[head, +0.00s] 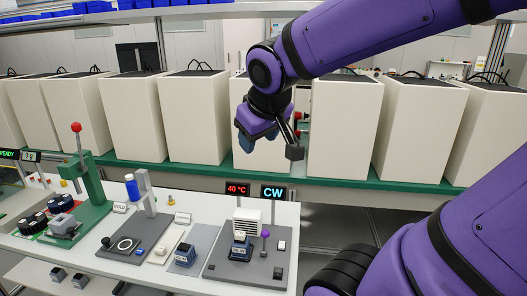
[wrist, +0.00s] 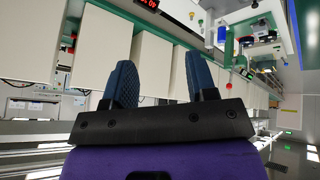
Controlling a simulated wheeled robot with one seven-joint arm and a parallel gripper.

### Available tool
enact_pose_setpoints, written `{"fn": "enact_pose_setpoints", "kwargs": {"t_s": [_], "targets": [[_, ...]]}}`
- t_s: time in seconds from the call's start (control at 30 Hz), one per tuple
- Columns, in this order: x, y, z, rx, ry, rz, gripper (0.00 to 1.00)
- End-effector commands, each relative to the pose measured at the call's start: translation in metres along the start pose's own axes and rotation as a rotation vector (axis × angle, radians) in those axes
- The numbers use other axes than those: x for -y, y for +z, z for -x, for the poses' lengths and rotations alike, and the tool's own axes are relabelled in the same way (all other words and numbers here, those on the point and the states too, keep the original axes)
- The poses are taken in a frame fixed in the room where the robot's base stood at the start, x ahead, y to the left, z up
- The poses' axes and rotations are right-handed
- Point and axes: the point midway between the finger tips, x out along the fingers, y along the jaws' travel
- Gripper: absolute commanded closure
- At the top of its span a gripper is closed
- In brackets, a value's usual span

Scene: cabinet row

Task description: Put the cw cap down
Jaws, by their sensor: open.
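My gripper (head: 244,134) is raised in front of the white cabinets in the head view, well above the bench and apart from everything on it. In the wrist view its two dark blue fingers (wrist: 160,75) stand wide apart with nothing between them. A lit CW sign (head: 273,192) stands at the back right of the bench. A grey mat (head: 262,273) in front of it carries a blue-grey block with a pale top (head: 241,247), upright by a white vented box (head: 247,222). A similar block (head: 185,255) sits on the mat to the left. I cannot tell which piece is the cw cap.
A red 40 °C display (head: 237,189) stands beside the sign. A green press with a red knob (head: 87,175) and a stand with a blue cylinder (head: 133,188) are further left. White cabinets (head: 345,130) line the back.

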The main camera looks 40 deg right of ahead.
Motion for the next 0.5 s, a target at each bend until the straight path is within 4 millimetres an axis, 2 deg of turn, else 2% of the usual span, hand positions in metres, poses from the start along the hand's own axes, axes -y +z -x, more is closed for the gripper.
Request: {"fn": "enact_pose_setpoints", "kwargs": {"t_s": [0.03, 0.2, 0.33, 0.5], "targets": [[0.009, 0.011, 0.015, 0.003, -0.032, -0.011, 0.48], [0.036, 0.044, 0.048, 0.04, -0.142, -0.031, 0.48], [0.048, 0.059, 0.061, 0.056, -0.195, -0.031, 0.48], [0.052, 0.064, 0.066, 0.063, -0.216, -0.031, 0.48]]}}
